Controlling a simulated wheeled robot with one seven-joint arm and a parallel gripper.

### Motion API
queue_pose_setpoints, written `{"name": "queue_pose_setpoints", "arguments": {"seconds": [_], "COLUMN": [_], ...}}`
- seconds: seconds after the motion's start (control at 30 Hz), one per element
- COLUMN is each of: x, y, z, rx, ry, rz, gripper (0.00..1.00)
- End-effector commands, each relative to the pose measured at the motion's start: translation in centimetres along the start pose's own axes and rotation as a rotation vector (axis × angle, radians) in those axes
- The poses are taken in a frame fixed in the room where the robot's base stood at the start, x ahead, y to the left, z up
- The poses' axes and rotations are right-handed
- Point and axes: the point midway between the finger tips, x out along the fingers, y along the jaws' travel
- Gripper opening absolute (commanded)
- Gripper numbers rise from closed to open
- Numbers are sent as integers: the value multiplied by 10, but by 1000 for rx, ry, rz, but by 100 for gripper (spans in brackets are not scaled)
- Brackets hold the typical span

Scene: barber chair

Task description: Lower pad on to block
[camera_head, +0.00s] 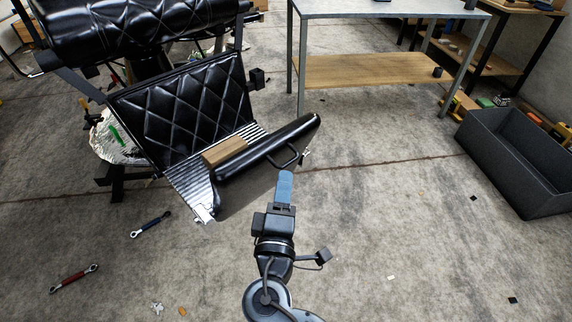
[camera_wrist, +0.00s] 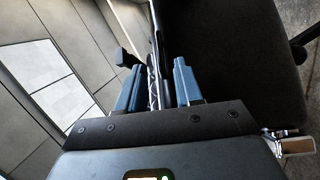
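The black pad (camera_head: 265,150) stands tilted up at the front of the chair's ribbed metal footplate (camera_head: 187,185), with a dark loop handle (camera_head: 287,160) on its near side. A wooden block (camera_head: 224,151) lies on the footplate behind the pad, partly hidden by it. My gripper (camera_head: 286,176) is just below and in front of the handle in the head view. In the wrist view its two blue fingers (camera_wrist: 158,85) stand apart, with a thin dark bar, apparently the handle, in line with the gap. The pad's dark face (camera_wrist: 230,50) fills the right side. Contact cannot be told.
The quilted chair panel (camera_head: 185,100) rises behind the footplate. A blue-handled wrench (camera_head: 150,225) and a red-handled wrench (camera_head: 74,279) lie on the floor at left. A metal table (camera_head: 385,8) stands behind, a grey bin (camera_head: 515,160) at right. The floor between is mostly clear.

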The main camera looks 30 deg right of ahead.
Motion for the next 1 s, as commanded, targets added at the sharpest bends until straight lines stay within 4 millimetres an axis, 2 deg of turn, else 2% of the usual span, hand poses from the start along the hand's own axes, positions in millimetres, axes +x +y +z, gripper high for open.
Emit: {"name": "queue_pose_setpoints", "arguments": {"seconds": [0.2, 0.4, 0.8, 1.0], "x": [35, 59, 66, 66], "y": [1, 0, 0, -1], "z": [1, 0, 0, 0], "rx": [1, 2, 1, 1], "ry": [-2, 0, 2, 2], "rz": [0, -1, -3, -3], "gripper": [35, 35, 35, 16]}}
